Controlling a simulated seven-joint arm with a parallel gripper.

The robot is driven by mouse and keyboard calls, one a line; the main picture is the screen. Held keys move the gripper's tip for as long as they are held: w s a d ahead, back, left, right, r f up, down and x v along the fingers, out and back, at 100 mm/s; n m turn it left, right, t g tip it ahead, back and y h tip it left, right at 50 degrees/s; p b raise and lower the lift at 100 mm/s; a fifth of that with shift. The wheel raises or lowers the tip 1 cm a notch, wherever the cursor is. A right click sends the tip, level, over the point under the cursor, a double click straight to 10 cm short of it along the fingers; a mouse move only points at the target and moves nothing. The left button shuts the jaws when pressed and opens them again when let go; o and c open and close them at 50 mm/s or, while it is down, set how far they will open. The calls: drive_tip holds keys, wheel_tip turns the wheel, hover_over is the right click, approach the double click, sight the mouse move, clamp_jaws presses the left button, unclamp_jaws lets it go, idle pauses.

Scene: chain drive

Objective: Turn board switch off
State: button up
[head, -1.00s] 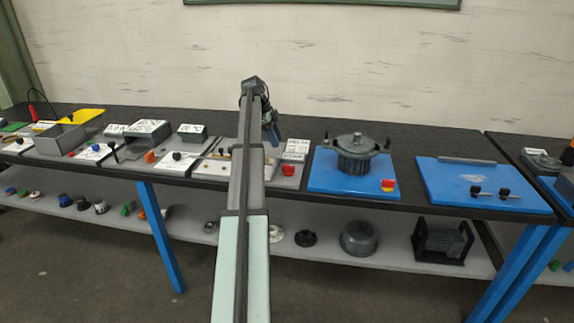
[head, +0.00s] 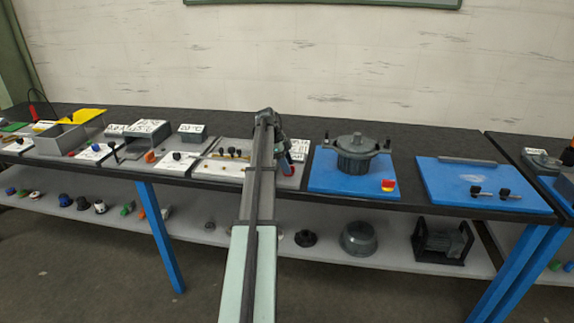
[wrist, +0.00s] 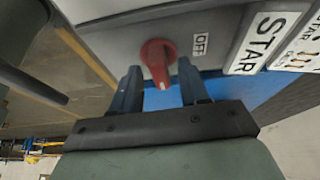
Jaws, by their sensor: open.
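The board switch is a red rotary knob (wrist: 158,60) on a grey panel (wrist: 110,38). In the wrist view it sits between the two blue fingers of my open gripper (wrist: 160,72), with a gap visible on each side. A small OFF label (wrist: 200,44) is on the panel to the right of the knob. In the head view my gripper (head: 286,164) is low over the grey board (head: 220,172), and its fingers largely hide the knob.
In the head view, a blue board (head: 330,182) with a dark round housing (head: 354,155) and a red-yellow switch (head: 389,185) stands right of my gripper. Several boxes and small parts lie to the left.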

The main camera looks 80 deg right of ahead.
clamp_jaws()
idle(0.4)
drive_tip(key=shift+a+n, duration=0.1)
drive_tip(key=shift+n, duration=0.3)
drive_tip(key=n+h, duration=0.1)
drive_tip(key=n, duration=0.2)
drive_tip(key=shift+a+n+h, duration=0.15)
drive_tip(key=shift+n+h, duration=0.25)
drive_tip(key=n, duration=0.2)
drive_tip(key=n+t+h, duration=0.1)
drive_tip(key=n, duration=0.1)
drive_tip(key=shift+s+a+f, duration=0.1)
drive_tip(key=shift+s+a, duration=0.05)
drive_tip(key=n+t, duration=0.1)
drive_tip(key=n, duration=0.1)
drive_tip(key=n+h, duration=0.1)
drive_tip(key=n, duration=0.1)
drive_tip(key=shift+s+n+t, duration=0.1)
drive_tip(key=shift+n+t, duration=0.3)
drive_tip(key=shift+a+n+t+h, duration=0.15)
drive_tip(key=shift+n+t, duration=0.25)
drive_tip(key=shift+n, duration=0.75)
drive_tip(key=shift+d+n+t+h, duration=0.15)
drive_tip(key=shift+n+t, duration=0.25)
drive_tip(key=shift+n, duration=0.75)
drive_tip(key=shift+a, duration=0.1)
